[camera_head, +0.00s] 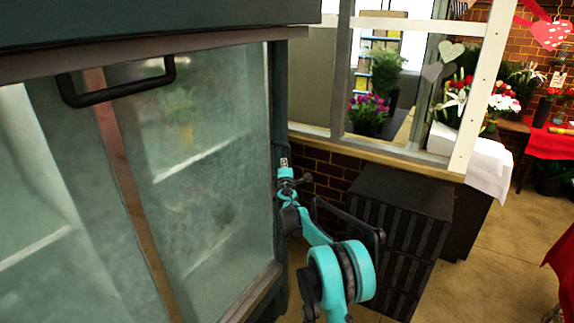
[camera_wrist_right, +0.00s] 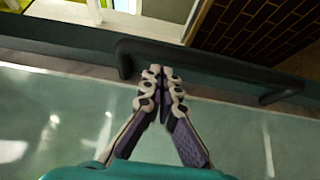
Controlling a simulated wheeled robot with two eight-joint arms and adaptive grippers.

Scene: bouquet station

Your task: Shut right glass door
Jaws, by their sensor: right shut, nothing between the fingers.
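The glass door (camera_head: 200,170) fills the left of the head view, a hazy pane in a dark green frame. A black bar handle (camera_head: 120,92) is fixed near its top edge. My right gripper (camera_head: 284,163) is at the pane's right edge, fingers together and empty, pointing up. In the right wrist view my right gripper (camera_wrist_right: 160,72) shows both fingertips together in front of a black bar handle (camera_wrist_right: 210,66). Whether they touch the bar, I cannot tell. Glass (camera_wrist_right: 60,125) lies below them. My left gripper is not in view.
A dark ribbed cabinet (camera_head: 400,215) stands to the right of my right arm. Behind it are a brick wall and a white-framed window. Flowers and a red-covered table (camera_head: 550,143) are at the far right. Bare floor (camera_head: 500,260) shows at the lower right.

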